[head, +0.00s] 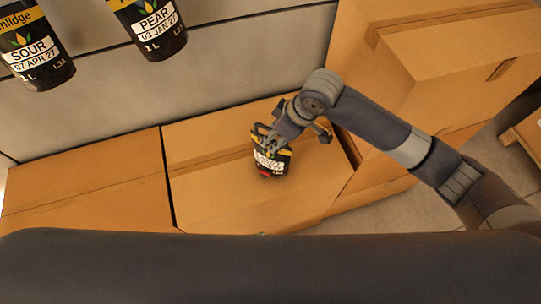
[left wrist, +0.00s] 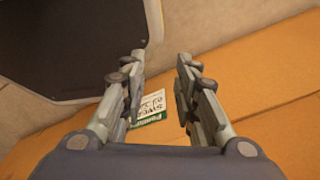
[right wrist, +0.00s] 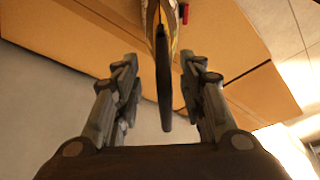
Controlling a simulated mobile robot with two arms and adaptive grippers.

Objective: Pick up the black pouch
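The black pouch (head: 272,165), with a yellow band, a white label and a red spot at its lower end, is at the cardboard boxes in the middle of the head view. My right gripper (head: 273,141) reaches it from above and covers its upper part. In the right wrist view the pouch (right wrist: 164,85) shows edge-on between the two spread fingers (right wrist: 160,75), with gaps on both sides. My left gripper (left wrist: 165,70) is open and empty; it is not visible in the head view.
Two black pouches, marked SOUR (head: 38,55) and PEAR (head: 155,25), are at the upper left by the pale wall. Cardboard boxes (head: 90,195) line the wall; more are stacked at right (head: 455,50). A green-and-white label (left wrist: 150,108) shows beyond my left fingers.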

